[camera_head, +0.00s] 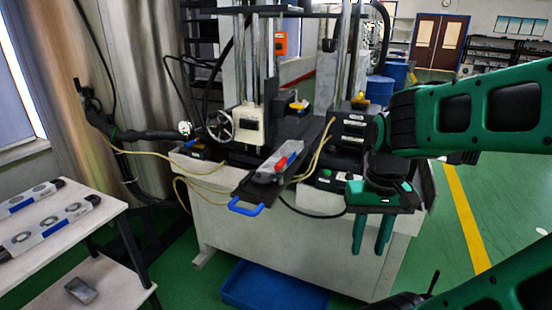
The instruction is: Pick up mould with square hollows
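Two long light-grey moulds lie on the white table at the left. The nearer mould (50,232) and the farther mould (30,199) both have a dark end and a blue patch, and their hollows look round. I cannot make out a mould with clearly square hollows. A small grey block (80,290) lies on the lower shelf; its detail is too small to tell. My gripper (370,250) is green and hangs at the right, in front of the machine. Its two fingers point down, apart, with nothing between them. It is far from the moulds.
The white table (88,214) has a lower shelf (115,290). A blue bin (270,290) sits below. Green floor is open at the right.

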